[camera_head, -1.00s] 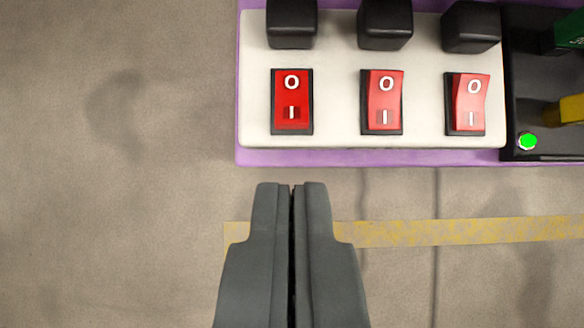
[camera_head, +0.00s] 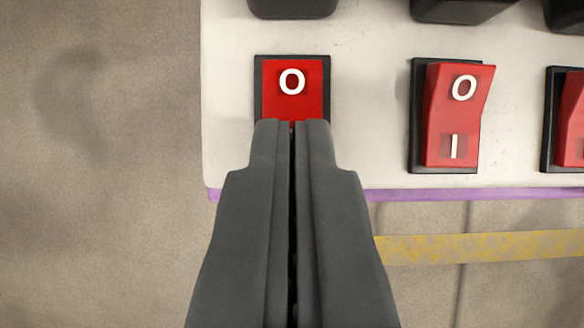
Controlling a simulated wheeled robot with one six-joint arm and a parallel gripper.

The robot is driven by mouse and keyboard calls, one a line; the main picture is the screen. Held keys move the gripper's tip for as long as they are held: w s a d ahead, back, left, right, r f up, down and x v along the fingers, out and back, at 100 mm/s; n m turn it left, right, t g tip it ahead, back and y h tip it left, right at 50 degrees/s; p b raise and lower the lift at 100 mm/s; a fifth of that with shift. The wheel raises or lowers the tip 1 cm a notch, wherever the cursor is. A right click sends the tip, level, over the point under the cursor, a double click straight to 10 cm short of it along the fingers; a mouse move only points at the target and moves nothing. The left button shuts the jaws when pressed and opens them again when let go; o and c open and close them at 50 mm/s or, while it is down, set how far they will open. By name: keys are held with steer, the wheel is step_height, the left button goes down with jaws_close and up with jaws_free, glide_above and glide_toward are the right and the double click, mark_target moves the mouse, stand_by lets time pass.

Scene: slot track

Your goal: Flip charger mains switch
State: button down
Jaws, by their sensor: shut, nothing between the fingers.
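The leftmost red rocker switch (camera_head: 312,97) sits in a black frame on a white panel (camera_head: 228,120). Its upper half with the white O shows; its lower half is hidden behind my gripper. My gripper (camera_head: 293,124) is shut and empty, with its fingertips over the lower half of this switch. I cannot tell whether they touch it. A second red rocker switch (camera_head: 446,110), marked O and I, is to the right. A third (camera_head: 572,120) is cut off by the right edge. Which switch is the charger mains is not labelled in view.
Black blocks (camera_head: 463,8) line the panel above the switches. A purple edge (camera_head: 440,194) runs along the panel's near side. A yellow stripe (camera_head: 480,246) crosses the grey floor below. The floor to the left is clear.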

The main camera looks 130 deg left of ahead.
steer(key=shift+f, duration=0.1)
steer(key=shift+s+a+f+t+h, duration=0.2)
steer(key=shift+f+t+h, duration=0.1)
steer(key=shift+f, duration=0.1)
steer(key=shift+d+r, duration=0.1)
steer(key=shift+d, duration=0.05)
steer(key=shift+r, duration=0.2)
steer(key=shift+r, duration=0.6)
